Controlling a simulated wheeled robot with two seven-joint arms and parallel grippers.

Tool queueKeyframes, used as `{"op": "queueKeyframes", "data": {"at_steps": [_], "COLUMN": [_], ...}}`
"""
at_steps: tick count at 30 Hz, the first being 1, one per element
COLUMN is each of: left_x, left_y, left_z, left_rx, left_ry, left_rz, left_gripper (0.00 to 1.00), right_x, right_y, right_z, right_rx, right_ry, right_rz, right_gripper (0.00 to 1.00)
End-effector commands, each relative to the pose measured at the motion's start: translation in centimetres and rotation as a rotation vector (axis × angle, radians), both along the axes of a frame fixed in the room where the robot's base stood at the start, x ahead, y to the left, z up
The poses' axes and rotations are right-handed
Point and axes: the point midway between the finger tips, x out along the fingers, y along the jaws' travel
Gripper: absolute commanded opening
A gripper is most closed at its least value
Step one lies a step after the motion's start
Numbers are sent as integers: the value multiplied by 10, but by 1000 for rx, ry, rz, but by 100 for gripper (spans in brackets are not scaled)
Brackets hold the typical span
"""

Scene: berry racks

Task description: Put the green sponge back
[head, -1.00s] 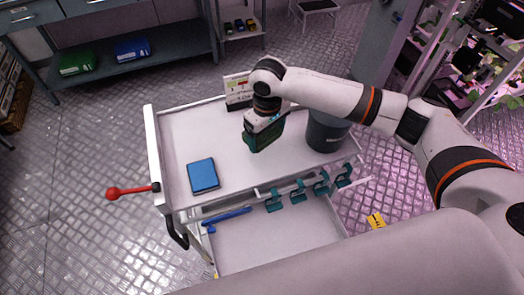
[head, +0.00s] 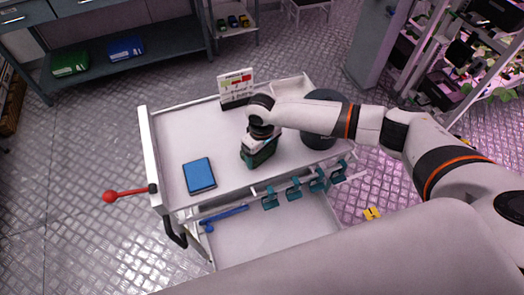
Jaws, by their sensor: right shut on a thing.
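The green sponge (head: 259,159) is a dark green block over the middle of the white cart's top tray (head: 172,137). My right gripper (head: 259,146) points down from above and is shut on it, covering its upper part. The sponge's bottom is at or close to the tray surface; I cannot tell whether it touches. My left gripper is not in view.
A dark bucket (head: 318,138) stands on the tray, right of the gripper, partly behind my arm. A small sign (head: 236,88) stands at the back edge. Teal clips (head: 293,188) hang along the front rail. A red-ended handle (head: 110,196) sticks out left. The tray's left part is mostly clear.

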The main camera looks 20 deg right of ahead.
Motion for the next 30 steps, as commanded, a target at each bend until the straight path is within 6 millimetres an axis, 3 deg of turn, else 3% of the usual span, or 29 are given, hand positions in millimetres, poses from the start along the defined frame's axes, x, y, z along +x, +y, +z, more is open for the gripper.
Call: {"op": "queueKeyframes", "data": {"at_steps": [2, 3, 6, 13, 17, 30], "left_x": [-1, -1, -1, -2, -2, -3], "left_y": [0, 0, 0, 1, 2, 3], "left_z": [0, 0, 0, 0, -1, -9], "left_rx": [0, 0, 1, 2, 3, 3], "left_ry": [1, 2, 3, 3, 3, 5], "left_rz": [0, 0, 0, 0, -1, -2], "left_gripper": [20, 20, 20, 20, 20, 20], "right_x": [-1, 0, 0, 0, 1, 1], "right_y": [0, 0, 0, 0, 1, 0], "right_z": [-3, -3, -3, -1, 11, 98], "right_rx": [0, 1, 1, 0, 2, 1], "right_ry": [1, 0, 0, 0, -2, -3], "right_rz": [0, 0, 0, 0, 0, 0], "right_gripper": [48, 88, 100, 100, 100, 100]}}
